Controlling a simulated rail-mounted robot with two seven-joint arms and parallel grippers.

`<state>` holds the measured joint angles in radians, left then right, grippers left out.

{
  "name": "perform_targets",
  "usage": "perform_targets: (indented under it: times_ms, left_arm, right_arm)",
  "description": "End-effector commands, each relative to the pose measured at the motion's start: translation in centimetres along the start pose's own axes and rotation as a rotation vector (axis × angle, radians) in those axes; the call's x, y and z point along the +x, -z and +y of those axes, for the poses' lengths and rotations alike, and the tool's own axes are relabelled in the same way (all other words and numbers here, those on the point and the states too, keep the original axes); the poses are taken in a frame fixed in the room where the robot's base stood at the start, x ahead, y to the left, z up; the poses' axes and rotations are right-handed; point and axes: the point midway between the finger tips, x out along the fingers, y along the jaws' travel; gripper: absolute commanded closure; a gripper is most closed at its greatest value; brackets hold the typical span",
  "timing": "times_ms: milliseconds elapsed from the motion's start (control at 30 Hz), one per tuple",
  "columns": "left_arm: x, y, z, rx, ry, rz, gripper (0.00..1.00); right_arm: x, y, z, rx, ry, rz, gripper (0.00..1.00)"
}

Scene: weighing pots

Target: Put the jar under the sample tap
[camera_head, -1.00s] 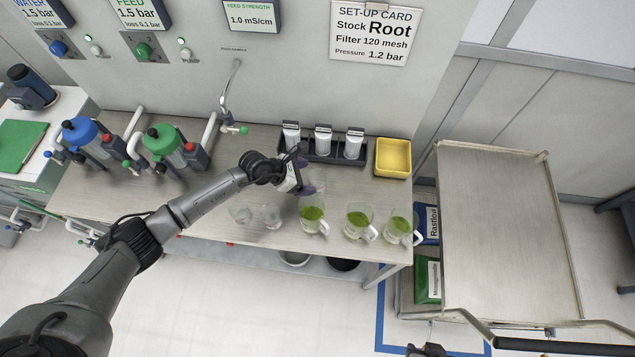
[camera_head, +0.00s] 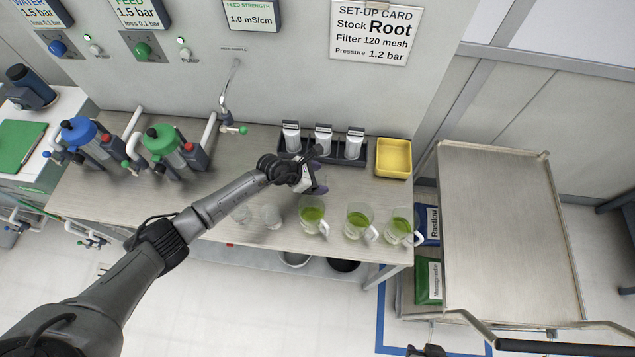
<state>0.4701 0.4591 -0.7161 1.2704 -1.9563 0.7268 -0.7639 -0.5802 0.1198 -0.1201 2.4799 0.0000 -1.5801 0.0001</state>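The sample tap (camera_head: 229,127) with its green tip hangs from a thin bent pipe on the wall panel, over the bench. Two clear, empty-looking glass jars (camera_head: 271,216) stand near the bench front, left of the mugs. My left gripper (camera_head: 317,187) is low over the bench, right of the tap and in front of the black rack. A faint clear glass shape seems to be at its purple fingertips; the hand hides most of it, and I cannot tell whether the fingers are closed on it. Only a dark bit of my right gripper (camera_head: 428,350) shows at the bottom edge.
Several glass mugs with green contents (camera_head: 312,216) stand close in front of my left gripper. A black rack (camera_head: 345,156) of white-topped filters and a yellow tray (camera_head: 394,158) are behind. Blue and green-topped canisters (camera_head: 163,142) stand left. A bare metal cart (camera_head: 505,230) is right.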

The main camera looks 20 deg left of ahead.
Motion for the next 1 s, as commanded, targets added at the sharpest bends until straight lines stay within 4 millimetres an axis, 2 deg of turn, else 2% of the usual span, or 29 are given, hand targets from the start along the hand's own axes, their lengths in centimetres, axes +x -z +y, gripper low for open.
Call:
perform_targets:
  times_ms: [67, 467, 767, 1000]
  left_arm:
    - [0.0, 0.0, 0.0, 0.0, 0.0, 0.0, 0.31]
    - [0.0, 0.0, 0.0, 0.0, 0.0, 0.0, 0.7]
    - [-0.7, -0.7, 0.1, 0.001, 0.0, -0.001, 0.7]
    - [-3.5, -3.7, 0.1, 0.004, -0.001, -0.001, 0.7]
  right_arm:
    - [0.0, 0.0, 0.0, 0.0, 0.0, 0.0, 0.57]
    - [0.0, 0.0, 0.0, 0.0, 0.0, 0.0, 0.57]
    - [-0.3, 0.1, 0.0, 0.0, 0.0, 0.0, 0.57]
    - [-1.0, 0.3, 0.1, 0.0, 0.0, 0.0, 0.57]
